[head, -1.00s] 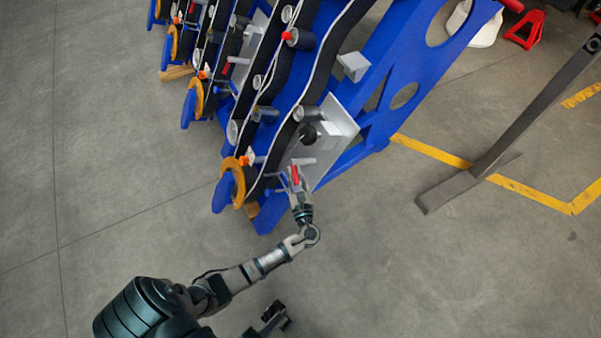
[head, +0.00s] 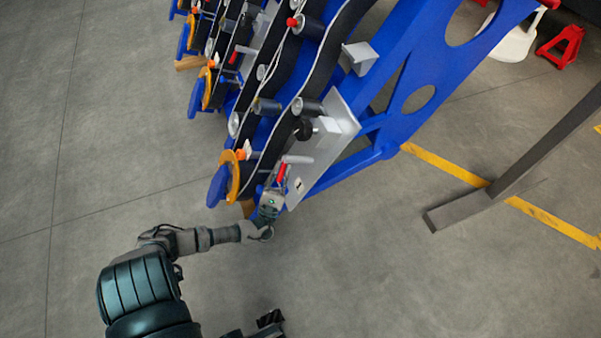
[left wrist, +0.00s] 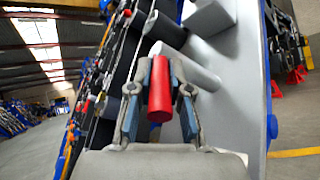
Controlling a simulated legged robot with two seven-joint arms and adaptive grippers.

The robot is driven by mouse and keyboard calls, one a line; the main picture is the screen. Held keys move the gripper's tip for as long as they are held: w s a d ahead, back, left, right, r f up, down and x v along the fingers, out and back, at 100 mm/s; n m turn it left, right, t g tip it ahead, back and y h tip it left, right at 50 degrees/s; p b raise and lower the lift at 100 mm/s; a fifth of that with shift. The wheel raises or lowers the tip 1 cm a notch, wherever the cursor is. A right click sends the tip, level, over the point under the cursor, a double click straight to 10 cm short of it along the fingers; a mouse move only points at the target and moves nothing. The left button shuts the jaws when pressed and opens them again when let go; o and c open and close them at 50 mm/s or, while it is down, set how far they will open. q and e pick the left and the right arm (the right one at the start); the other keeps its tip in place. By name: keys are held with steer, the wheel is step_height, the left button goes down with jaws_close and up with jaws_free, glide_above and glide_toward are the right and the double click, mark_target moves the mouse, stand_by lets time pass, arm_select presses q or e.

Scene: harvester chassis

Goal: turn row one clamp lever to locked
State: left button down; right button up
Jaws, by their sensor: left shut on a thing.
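The row one clamp lever has a red handle (head: 281,173), at the near lower end of the blue chassis in the head view. It joins a light grey cylindrical part (head: 297,159) beside a pale plate. My left gripper (head: 275,188) is at this handle. In the left wrist view the red handle (left wrist: 159,95) sits between the two fingers of my left gripper (left wrist: 159,108), which is shut on it. The grey cylinder (left wrist: 188,66) runs up to the left behind the handle. I cannot read any lock mark.
The blue chassis frame (head: 405,75) rises to the upper right. An orange and blue disc (head: 232,178) is close left of my gripper. A pale plate (head: 325,150) is close on its right. A dark metal bar (head: 515,170) stands farther right. Floor is clear at lower right.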

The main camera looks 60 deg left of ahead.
arm_select(q)
steer(key=shift+w+a+r+m+t+h, duration=0.1)
steer(key=shift+w+a+m+t+h, duration=0.05)
steer(key=shift+m+t+h, duration=0.35)
steer(key=c, duration=1.1)
jaws_free()
steer(key=shift+f, duration=0.2)
steer(key=v, duration=1.2)
